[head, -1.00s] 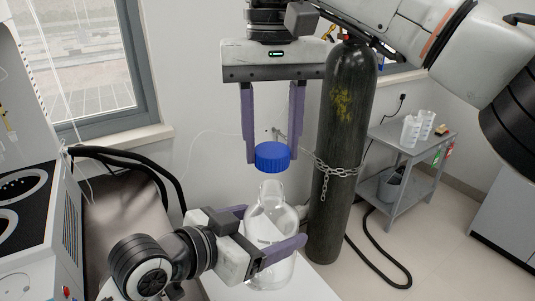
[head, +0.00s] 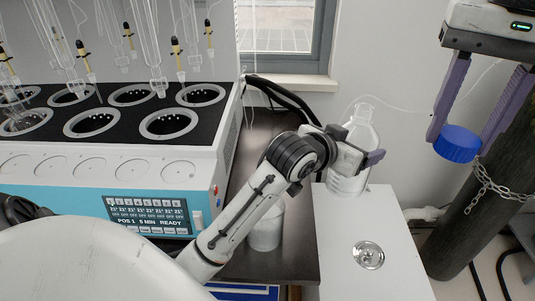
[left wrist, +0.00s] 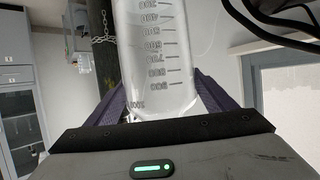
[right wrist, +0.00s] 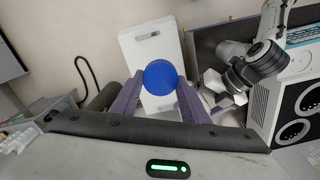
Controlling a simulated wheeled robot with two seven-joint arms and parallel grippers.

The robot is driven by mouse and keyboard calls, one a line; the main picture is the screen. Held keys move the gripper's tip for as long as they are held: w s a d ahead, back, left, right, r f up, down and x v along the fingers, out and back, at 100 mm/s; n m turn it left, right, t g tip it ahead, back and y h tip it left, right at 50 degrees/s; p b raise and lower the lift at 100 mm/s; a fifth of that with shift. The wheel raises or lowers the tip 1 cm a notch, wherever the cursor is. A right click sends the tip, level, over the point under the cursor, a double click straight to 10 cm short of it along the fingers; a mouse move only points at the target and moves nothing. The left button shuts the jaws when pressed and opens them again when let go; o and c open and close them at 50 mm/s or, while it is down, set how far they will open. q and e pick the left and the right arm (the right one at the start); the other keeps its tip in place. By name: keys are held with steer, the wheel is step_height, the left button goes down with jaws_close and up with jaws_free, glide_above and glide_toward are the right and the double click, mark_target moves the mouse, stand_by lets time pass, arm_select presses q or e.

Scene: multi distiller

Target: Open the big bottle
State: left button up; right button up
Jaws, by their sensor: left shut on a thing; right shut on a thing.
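The big clear bottle (head: 360,132) stands upright and uncapped on the white cabinet top; its graduated side fills the left wrist view (left wrist: 155,55). My left gripper (head: 358,157) is shut around its body. My right gripper (head: 462,140) is shut on the round blue cap (head: 457,146) and holds it in the air to the right of the bottle, clear of the mouth. The cap also shows between the fingers in the right wrist view (right wrist: 160,77).
A small round glass piece (head: 368,255) lies on the white cabinet top (head: 345,260). A multi-position distiller (head: 140,165) with glassware stands at left. A clear vessel (head: 264,225) is on the dark table. A chained dark gas cylinder (head: 470,225) is at right.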

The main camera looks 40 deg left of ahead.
arm_select(q)
steer(key=a+r+n+g+y, duration=0.2)
steer(key=a+n+y, duration=0.4)
steer(key=a, duration=0.8)
steer(key=a+r+n+g+y, duration=0.25)
steer(key=a+n+y, duration=0.3)
steer(key=a, duration=0.95)
step_height(320, 180, down, 10)
steer(key=shift+w+d, duration=0.15)
steer(key=shift+d, duration=0.1)
steer(key=shift+f+m, duration=0.1)
steer(key=shift+m, duration=0.15)
steer(key=shift+f, duration=0.15)
steer(key=o, duration=2.1)
steer(key=shift+f, duration=0.1)
